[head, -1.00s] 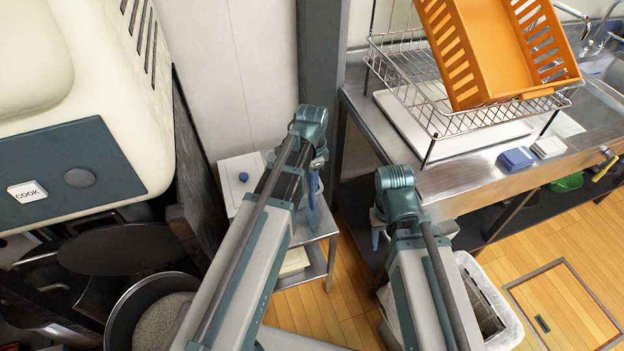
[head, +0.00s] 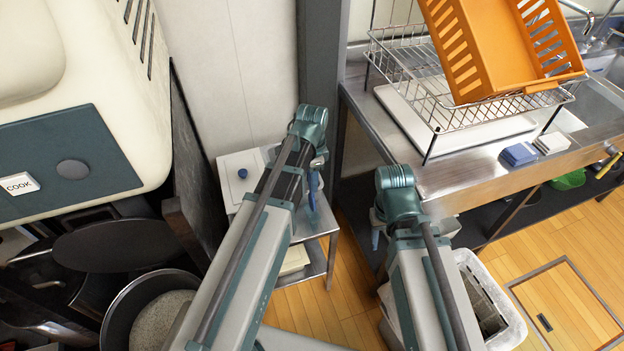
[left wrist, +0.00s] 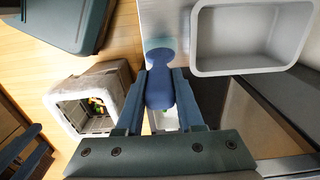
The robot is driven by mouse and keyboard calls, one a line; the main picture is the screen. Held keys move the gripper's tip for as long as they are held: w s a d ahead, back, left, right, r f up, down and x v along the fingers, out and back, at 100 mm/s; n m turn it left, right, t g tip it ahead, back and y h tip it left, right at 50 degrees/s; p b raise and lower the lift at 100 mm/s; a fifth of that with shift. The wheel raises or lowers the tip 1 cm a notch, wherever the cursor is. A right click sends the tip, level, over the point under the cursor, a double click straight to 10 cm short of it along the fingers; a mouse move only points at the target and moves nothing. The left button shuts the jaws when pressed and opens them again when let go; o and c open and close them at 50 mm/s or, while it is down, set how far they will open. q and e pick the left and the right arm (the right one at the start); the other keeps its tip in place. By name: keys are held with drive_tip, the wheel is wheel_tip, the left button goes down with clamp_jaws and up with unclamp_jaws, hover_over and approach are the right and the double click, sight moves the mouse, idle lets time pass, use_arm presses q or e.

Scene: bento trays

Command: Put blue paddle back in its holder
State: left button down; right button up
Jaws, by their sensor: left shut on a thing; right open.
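A blue paddle (left wrist: 160,90) is clamped between the two fingers of my left gripper (left wrist: 161,76) in the left wrist view. The paddle's rounded far end lies over a pale steel surface. In the head view, only a bluish part of my left gripper (head: 313,185) shows beside the arm end, above the small steel stand; the paddle cannot be made out clearly there. My right gripper (head: 376,238) is mostly hidden behind its arm, near the counter's front edge, and is open. I cannot clearly identify the paddle's holder in either view.
A white box with a blue knob (head: 243,186) stands on the steel stand (head: 318,222). A grey basin (left wrist: 250,70) lies right of the paddle. A white bin (head: 508,330) stands on the floor. The counter (head: 470,180) carries a wire rack with an orange basket (head: 480,75).

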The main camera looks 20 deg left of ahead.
sight(312, 196)
use_arm(q)
drive_tip(key=shift+f, duration=0.2)
drive_tip(key=shift+f+b, duration=3.75)
drive_tip(key=shift+b, duration=0.2)
unclamp_jaws()
drive_tip(key=shift+r, duration=0.1)
wheel_tip(312, 196, up, 10)
drive_tip(key=p, duration=1)
